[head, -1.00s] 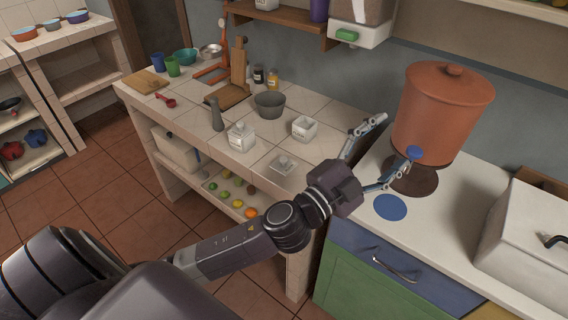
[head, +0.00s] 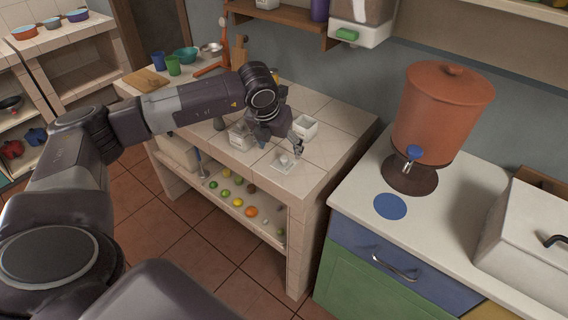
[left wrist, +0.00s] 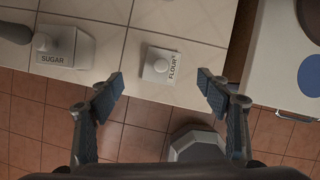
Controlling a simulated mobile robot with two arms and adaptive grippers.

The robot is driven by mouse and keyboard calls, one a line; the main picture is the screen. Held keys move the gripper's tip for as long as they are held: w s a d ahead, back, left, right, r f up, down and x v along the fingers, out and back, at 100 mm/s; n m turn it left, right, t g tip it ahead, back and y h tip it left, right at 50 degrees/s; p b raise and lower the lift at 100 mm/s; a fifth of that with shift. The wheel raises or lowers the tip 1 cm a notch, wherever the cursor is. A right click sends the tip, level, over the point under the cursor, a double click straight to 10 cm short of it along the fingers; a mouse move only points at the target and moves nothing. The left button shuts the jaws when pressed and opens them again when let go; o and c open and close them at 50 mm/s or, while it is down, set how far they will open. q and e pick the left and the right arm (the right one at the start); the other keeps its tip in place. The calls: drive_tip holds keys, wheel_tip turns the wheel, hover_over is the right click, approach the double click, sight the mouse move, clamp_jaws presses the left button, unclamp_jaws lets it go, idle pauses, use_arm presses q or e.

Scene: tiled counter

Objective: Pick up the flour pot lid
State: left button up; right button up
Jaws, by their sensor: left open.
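The flour pot lid (head: 284,161) is a small white square piece with a round knob, lying on the tiled counter near its front edge. In the left wrist view the lid (left wrist: 158,66) shows from above, with the word FLOUR along its right side. My left gripper (head: 292,142) hangs over the counter just above and behind the lid in the head view. In the left wrist view the left gripper (left wrist: 161,82) is open and empty, its fingers wide apart, with the lid ahead between the tips. My right gripper is not in view.
A white sugar pot (head: 240,137) stands left of the lid, partly behind my arm. An open white square pot (head: 305,128) stands behind it. A terracotta water dispenser (head: 441,115) stands on the white counter at right. Tiles right of the lid are clear.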

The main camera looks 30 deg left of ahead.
sight(284, 157)
use_arm(q)
drive_tip(key=p+x, duration=0.3)
drive_tip(key=x, duration=0.3)
drive_tip(key=shift+w+d+f, duration=0.1)
drive_tip(key=shift+w+f, duration=0.05)
drive_tip(key=shift+f, duration=0.1)
drive_tip(key=shift+w+f, duration=0.15)
drive_tip(key=shift+f, duration=0.25)
drive_tip(key=c, duration=1.1)
drive_tip(key=shift+c, duration=0.3)
drive_tip(key=shift+r, duration=0.1)
drive_tip(key=shift+c, duration=0.5)
